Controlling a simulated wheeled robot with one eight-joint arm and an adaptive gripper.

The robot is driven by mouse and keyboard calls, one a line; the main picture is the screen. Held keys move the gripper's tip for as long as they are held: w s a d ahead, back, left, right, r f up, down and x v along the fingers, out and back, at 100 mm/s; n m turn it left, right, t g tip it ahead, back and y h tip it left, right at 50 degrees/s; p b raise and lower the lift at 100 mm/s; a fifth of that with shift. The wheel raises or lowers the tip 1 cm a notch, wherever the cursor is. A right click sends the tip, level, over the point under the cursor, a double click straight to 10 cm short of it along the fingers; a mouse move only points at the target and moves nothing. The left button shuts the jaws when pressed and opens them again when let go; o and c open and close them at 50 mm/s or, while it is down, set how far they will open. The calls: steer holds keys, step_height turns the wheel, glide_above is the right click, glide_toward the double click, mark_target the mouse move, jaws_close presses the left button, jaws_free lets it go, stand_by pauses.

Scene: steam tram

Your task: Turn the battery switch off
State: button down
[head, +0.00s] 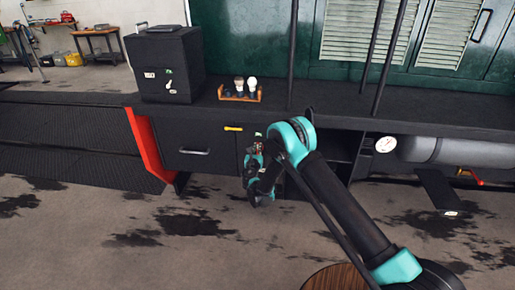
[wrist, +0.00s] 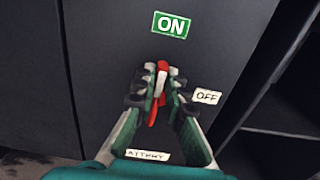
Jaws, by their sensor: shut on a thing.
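The battery switch (wrist: 161,68) is a red handle with a white part on a dark panel. It stands nearly upright, its upper end just below a green ON label (wrist: 171,24) and leaning slightly right. A white OFF label (wrist: 207,96) is to its right. A BATTERY label (wrist: 148,155) below is partly covered by my gripper. My gripper (wrist: 158,92) is shut on the switch handle, one finger on each side. In the head view my gripper (head: 258,152) is at the dark cabinet front, and it hides the switch.
A drawer with a handle (head: 194,152) and a yellow handle (head: 233,128) are left of my gripper. A red post (head: 146,145) stands further left. A black box (head: 165,64) and a small orange rack with bulbs (head: 240,95) are on the ledge above. Open shelving (wrist: 280,115) lies right of the panel.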

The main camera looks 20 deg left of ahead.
steer(key=shift+m, duration=0.3)
steer(key=m, duration=0.4)
steer(key=d+f+m, duration=0.1)
steer(key=m, duration=0.3)
steer(key=d+m, duration=0.1)
steer(key=m, duration=0.4)
steer(key=shift+w+d+f, duration=0.15)
steer(key=shift+w+f, duration=0.05)
steer(key=shift+f, duration=0.15)
steer(key=m, duration=0.2)
steer(key=f+m, duration=0.1)
steer(key=m, duration=0.1)
steer(key=shift+d, duration=0.1)
steer(key=shift+m, duration=0.3)
steer(key=c, duration=1.6)
jaws_free()
steer(key=shift+r, duration=0.1)
